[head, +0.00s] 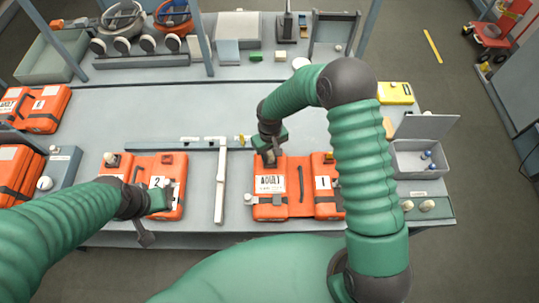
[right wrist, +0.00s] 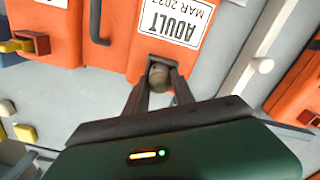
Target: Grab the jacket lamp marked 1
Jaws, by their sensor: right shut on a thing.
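The orange jacket marked 1 (head: 270,208) lies on the bench, with an "ADULT" label at its left. My right gripper (head: 268,155) is at its upper left edge. In the right wrist view, my right gripper's fingers (right wrist: 160,95) are shut on a small round lamp (right wrist: 159,76) at the jacket's edge (right wrist: 125,60); the fingers partly hide it. My left gripper (head: 158,203) is over the right part of the orange jacket marked 2 (head: 140,171); its finger opening is not clear.
A white divider bar (head: 220,185) stands between the two jackets. An open grey box (head: 408,163) holds small bottles at the right. More orange jackets (head: 45,112) lie at the left. The bench behind the jackets (head: 160,110) is largely clear.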

